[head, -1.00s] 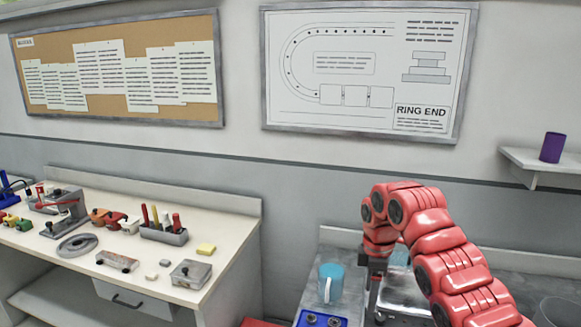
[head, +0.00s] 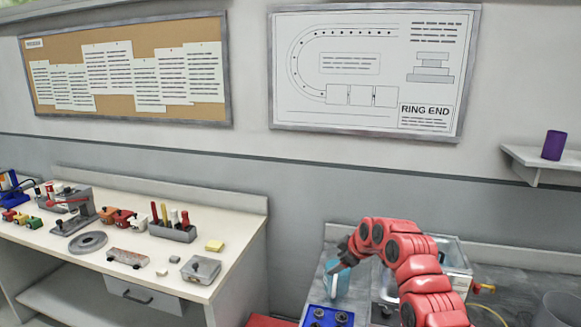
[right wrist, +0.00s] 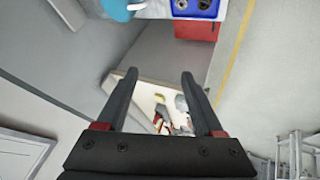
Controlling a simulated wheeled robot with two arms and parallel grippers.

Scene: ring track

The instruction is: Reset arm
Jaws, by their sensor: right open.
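My right arm, red with a dark gripper (head: 342,258), reaches in from the lower right in the head view. The mug (right wrist: 121,9) shows at the top edge there, apart from the fingers. My left gripper is in neither current view.
A blue tray (head: 315,318) with dark round parts lies at the counter's front, by a red surface (head: 270,321). A metal basin (head: 455,262) is behind my arm. The left workbench (head: 150,205) holds toys and tools. A purple cup (head: 554,145) stands on a wall shelf.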

